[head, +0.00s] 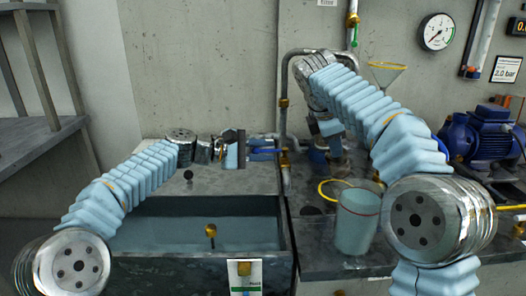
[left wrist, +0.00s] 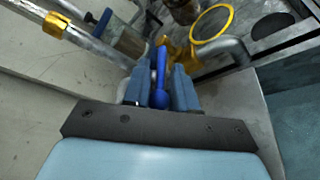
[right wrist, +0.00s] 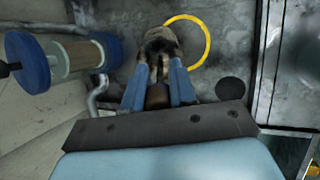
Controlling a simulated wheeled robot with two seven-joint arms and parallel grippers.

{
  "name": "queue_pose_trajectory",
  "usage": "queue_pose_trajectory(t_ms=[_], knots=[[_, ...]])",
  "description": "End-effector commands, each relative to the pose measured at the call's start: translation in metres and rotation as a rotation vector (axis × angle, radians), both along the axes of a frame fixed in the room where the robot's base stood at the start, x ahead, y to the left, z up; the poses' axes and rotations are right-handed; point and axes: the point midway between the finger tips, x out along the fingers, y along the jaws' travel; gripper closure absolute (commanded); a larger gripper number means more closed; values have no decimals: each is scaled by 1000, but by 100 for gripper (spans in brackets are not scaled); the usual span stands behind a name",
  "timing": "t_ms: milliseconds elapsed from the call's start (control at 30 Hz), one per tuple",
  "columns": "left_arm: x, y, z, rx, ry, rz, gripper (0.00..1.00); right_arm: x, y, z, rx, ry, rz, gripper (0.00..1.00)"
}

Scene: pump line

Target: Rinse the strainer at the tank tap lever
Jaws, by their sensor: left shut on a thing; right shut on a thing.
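My left gripper (head: 264,151) reaches over the back of the water tank (head: 130,208). In the left wrist view it is shut on the blue tap lever (left wrist: 161,72), which stands between its fingers beside a yellow tap body (left wrist: 182,52). My right gripper (right wrist: 158,85) is shut on a dark, brownish, roughly cylindrical strainer (right wrist: 160,48). In the head view my right arm largely hides that gripper, and I cannot make out the strainer there. The strainer's lower part shows at the top of the left wrist view (left wrist: 185,8). I see no clear water stream.
A yellow ring (head: 328,196) lies on the bench beside a translucent bucket (head: 357,222). A blue-capped cylinder (right wrist: 72,55) sits left of the right gripper. A yellow-rimmed funnel (head: 388,74), a gauge (head: 436,32) and a blue pump (head: 488,138) are at the right.

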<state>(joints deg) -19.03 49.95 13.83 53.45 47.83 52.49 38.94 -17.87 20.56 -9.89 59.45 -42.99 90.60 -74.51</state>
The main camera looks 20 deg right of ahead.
Motion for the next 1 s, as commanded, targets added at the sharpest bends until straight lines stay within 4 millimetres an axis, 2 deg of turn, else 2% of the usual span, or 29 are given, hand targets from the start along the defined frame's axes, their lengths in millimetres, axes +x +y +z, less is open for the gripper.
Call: queue_pose_trajectory(t_ms=[267, 700, 1000], knots=[[-1, 0, 1, -1, 1, 16, 100, 0, 0, 0, 0, -1, 0, 100], [-17, 1, 0, -1, 0, 283, 100, 0, 0, 0, 0, -1, 0, 100], [-18, 1, 0, -1, 2, 296, 100, 0, 0, 0, 0, -1, 0, 100]])
